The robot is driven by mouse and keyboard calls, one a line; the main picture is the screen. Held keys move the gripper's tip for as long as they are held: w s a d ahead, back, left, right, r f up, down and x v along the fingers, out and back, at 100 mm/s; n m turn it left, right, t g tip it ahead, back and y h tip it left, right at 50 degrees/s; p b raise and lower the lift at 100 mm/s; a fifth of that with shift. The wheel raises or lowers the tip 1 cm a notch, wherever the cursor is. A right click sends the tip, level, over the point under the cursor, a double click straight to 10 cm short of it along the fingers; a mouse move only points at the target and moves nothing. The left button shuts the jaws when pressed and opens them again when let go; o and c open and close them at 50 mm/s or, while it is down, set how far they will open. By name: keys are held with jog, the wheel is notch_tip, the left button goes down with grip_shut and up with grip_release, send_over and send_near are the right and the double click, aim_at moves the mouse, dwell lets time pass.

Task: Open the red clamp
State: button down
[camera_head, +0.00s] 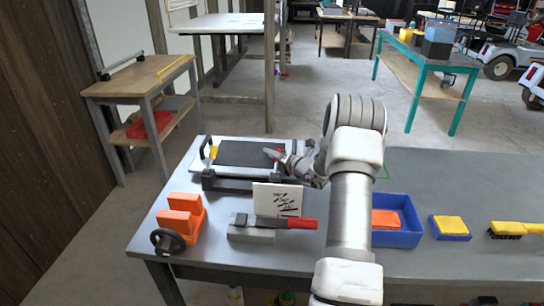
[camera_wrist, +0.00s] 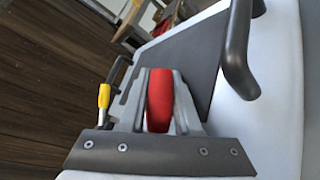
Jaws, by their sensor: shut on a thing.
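The red clamp shows as a small red part (camera_head: 274,153) at the right side of a dark panel on the table in the head view. In the wrist view its red handle (camera_wrist: 159,98) stands between the two grey fingers. My gripper (camera_head: 279,154) is shut on that handle; its fingers (camera_wrist: 160,88) lie on both sides. The clamp's base is hidden behind the fingers and the dark wrist plate. A yellow-handled clamp (camera_head: 213,152) stands at the panel's left side; it also shows in the wrist view (camera_wrist: 104,97).
The dark panel (camera_head: 243,154) lies on a white board, with a black handle bar (camera_head: 238,183) in front. A card (camera_head: 277,200), a red-handled grey tool (camera_head: 252,234), orange blocks (camera_head: 185,203) and a blue bin (camera_head: 402,239) stand nearer. The table's back right is clear.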

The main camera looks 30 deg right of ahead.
jog(key=r+t+b, duration=0.1)
jog(key=b, duration=0.1)
jog(key=n+t+b, duration=0.1)
jog(key=b, duration=0.1)
jog(key=shift+s+a+r+n+b, duration=0.2)
jog(key=shift+s+r+n+b, duration=0.1)
jog(key=shift+s+r+b, duration=0.05)
jog(key=r+n+t+b, duration=0.1)
jog(key=s+r+t+b, duration=0.1)
jog(key=b, duration=0.1)
jog(key=shift+a+n, duration=0.35)
jog(key=shift+n, duration=0.05)
jog(key=shift+s+a+r+n+t+y+b, duration=0.5)
jog(key=shift+r+n+t+b, duration=0.2)
jog(key=shift+n, duration=0.35)
jog(key=shift+s+a+r+n+t+y+b, duration=0.35)
jog(key=shift+s+r+n+t+y+b, duration=0.3)
jog(key=shift+n, duration=0.35)
jog(key=shift+s+a+r+n+t+y+b, duration=0.5)
jog(key=shift+n+b, duration=0.35)
jog(key=shift+n, duration=0.2)
jog(key=c, duration=0.6)
grip_release()
